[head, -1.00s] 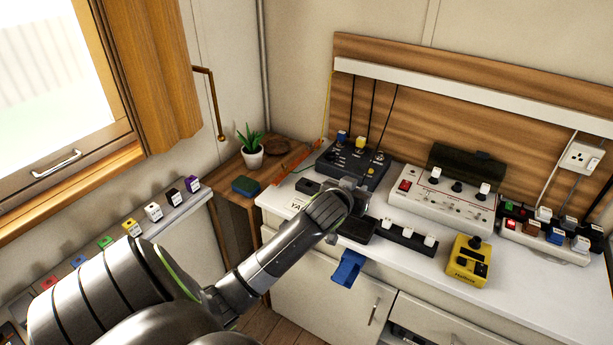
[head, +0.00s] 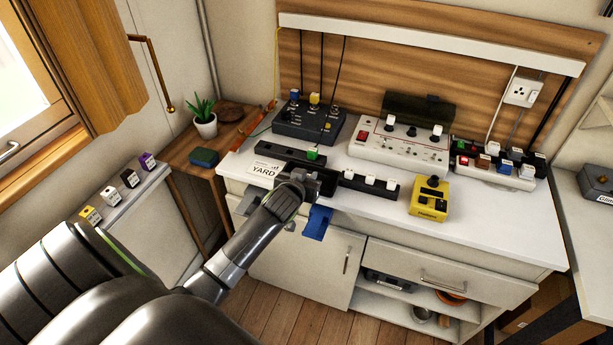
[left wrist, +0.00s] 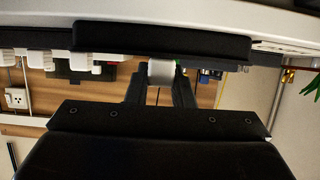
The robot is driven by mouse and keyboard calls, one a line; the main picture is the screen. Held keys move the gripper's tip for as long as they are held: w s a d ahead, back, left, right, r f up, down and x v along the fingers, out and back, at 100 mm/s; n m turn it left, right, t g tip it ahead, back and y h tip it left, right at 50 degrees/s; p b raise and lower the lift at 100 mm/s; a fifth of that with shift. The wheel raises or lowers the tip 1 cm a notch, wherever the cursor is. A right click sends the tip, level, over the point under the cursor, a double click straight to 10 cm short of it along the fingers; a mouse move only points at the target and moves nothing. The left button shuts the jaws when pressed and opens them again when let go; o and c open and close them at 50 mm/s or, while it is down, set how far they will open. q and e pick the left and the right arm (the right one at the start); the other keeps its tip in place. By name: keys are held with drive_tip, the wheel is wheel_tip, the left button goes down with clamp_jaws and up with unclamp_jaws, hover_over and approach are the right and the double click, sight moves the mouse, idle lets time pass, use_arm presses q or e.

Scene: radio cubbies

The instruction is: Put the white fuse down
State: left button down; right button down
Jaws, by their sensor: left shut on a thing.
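My left gripper (head: 312,180) is at the front of the white counter, beside the YARD label. In the left wrist view its two fingers (left wrist: 160,88) are shut on a white fuse (left wrist: 161,73). The fuse's upper end is close to a long black block (left wrist: 160,43); I cannot tell whether they touch. In the head view the gripper hides the held fuse. My right gripper is not in view.
A green-topped fuse (head: 313,153) stands just behind the gripper. A dark control box (head: 306,122), a white panel (head: 398,142) and a yellow box (head: 429,199) stand around. A blue piece (head: 318,223) hangs at the counter's front. The counter is bare at the right front (head: 480,215).

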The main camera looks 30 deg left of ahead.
use_arm(q)
drive_tip(key=shift+f, duration=0.1)
drive_tip(key=c, duration=1.3)
unclamp_jaws()
drive_tip(key=shift+o, duration=0.2)
drive_tip(key=shift+r, duration=0.2)
drive_tip(key=v, duration=1.2)
drive_tip(key=shift+s+f, duration=0.1)
drive_tip(key=shift+f, duration=0.05)
